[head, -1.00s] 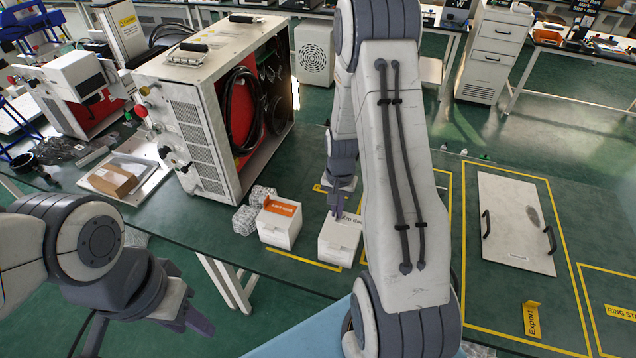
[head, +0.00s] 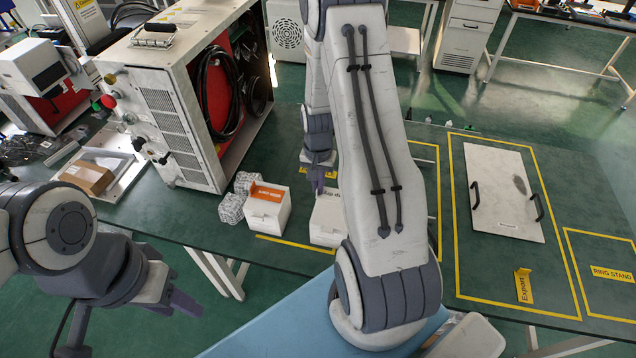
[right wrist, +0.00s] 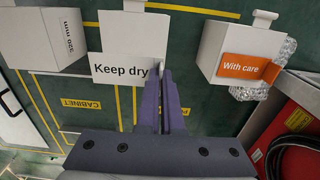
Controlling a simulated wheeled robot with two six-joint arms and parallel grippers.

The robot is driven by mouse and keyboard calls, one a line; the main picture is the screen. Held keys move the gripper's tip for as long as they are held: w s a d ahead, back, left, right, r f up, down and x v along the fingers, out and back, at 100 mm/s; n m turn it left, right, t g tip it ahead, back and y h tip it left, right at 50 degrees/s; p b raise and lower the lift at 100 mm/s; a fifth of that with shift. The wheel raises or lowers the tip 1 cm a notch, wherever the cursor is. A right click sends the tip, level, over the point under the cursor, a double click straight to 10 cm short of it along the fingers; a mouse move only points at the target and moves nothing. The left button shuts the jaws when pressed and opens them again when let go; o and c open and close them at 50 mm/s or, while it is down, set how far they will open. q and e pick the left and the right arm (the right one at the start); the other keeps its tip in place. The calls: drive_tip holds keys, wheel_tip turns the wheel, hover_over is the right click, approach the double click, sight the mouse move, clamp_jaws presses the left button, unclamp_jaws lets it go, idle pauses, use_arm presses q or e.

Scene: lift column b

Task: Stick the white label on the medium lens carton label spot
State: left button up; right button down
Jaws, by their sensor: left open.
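The white label reading "Keep dry" (right wrist: 120,70) is at the tips of my right gripper (right wrist: 163,80), whose fingers are closed on its right edge in the right wrist view. The label overlaps a white carton (right wrist: 137,30); I cannot tell whether it touches it. In the head view that carton (head: 327,225) stands below my right gripper (head: 320,178), and my arm partly covers the label (head: 333,191). Another white carton (right wrist: 58,40) bears a printed size in mm; which carton is the medium one I cannot tell. My left gripper (head: 185,300) is open and empty, away from the cartons.
A white carton (head: 265,212) with an orange "With care" label stands beside crumpled wrap (head: 232,207). A large open-sided cabinet (head: 180,110) stands left of it.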

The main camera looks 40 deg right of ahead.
sight(318, 205)
drive_tip(key=shift+f+b, duration=1.65)
drive_tip(key=shift+f, duration=0.85)
drive_tip(key=shift+f+b, duration=0.3)
drive_tip(key=shift+f, duration=0.1)
drive_tip(key=c, duration=1)
unclamp_jaws()
wheel_tip(318, 205, up, 10)
drive_tip(key=shift+r+b, duration=0.25)
drive_tip(key=shift+b, duration=0.45)
